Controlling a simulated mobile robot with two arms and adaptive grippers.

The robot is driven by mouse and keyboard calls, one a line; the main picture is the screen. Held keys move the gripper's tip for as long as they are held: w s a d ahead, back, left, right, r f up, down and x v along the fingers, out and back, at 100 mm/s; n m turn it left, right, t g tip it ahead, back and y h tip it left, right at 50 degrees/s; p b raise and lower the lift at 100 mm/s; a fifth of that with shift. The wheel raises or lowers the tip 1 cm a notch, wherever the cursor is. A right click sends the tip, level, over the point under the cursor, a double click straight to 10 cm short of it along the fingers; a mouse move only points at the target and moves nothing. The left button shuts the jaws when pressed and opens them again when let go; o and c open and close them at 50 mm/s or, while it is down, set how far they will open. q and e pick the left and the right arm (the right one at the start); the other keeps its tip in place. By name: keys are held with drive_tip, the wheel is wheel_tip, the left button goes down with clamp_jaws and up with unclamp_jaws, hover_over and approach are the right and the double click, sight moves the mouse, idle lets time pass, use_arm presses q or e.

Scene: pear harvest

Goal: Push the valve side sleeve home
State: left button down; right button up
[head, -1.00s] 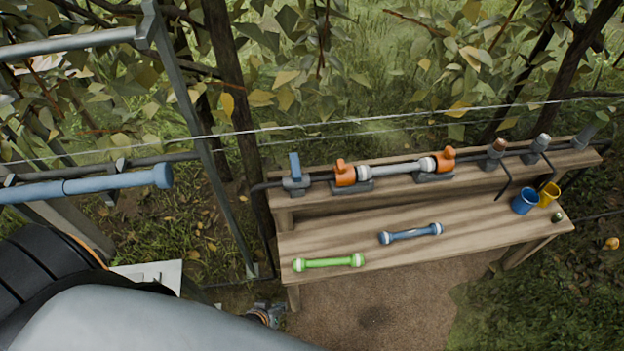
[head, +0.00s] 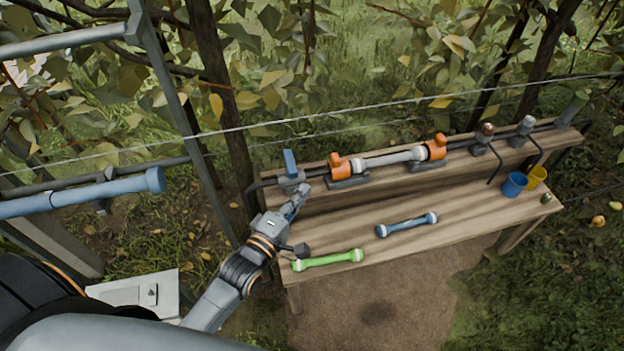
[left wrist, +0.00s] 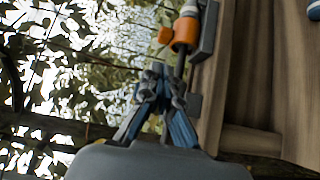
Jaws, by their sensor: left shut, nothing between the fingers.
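On the raised shelf, a grey pipe piece (head: 388,159) lies between two orange fittings, the left one (head: 341,166) and the right one (head: 436,149). A pale sleeve (head: 358,165) is at the pipe's left end, nearer the blue-handled valve (head: 290,165). Another sleeve (head: 420,154) is at its right end. I cannot tell how far either sleeve is seated. My left gripper (head: 302,192) is shut and empty, just in front of the valve and below-left of the left fitting. In the left wrist view, the left orange fitting (left wrist: 184,33) is beyond my fingertips (left wrist: 163,76).
A green pipe piece (head: 328,260) and a blue one (head: 407,225) lie on the lower bench (head: 470,222). A blue cup (head: 514,184) and a yellow cup (head: 537,177) stand at its right end. A wire (head: 330,112) crosses behind the shelf.

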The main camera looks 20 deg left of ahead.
sight(340, 163)
use_arm(q)
drive_tip(key=w, duration=0.3)
drive_tip(key=w+d, duration=0.1)
drive_tip(key=w, duration=0.5)
drive_tip(key=shift+w+d+f, duration=0.1)
drive_tip(key=shift+w+d, duration=0.1)
drive_tip(key=shift+d, duration=0.2)
use_arm(e)
drive_tip(key=shift+a+r, duration=0.1)
drive_tip(key=shift+a, duration=0.3)
drive_tip(key=shift+d, duration=0.15)
use_arm(q)
drive_tip(key=shift+w+d, duration=0.2)
drive_tip(key=shift+d, duration=0.1)
drive_tip(key=w+d, duration=0.2)
drive_tip(key=d, duration=0.1)
use_arm(e)
drive_tip(key=shift+d+f, duration=0.1)
drive_tip(key=shift+f, duration=0.15)
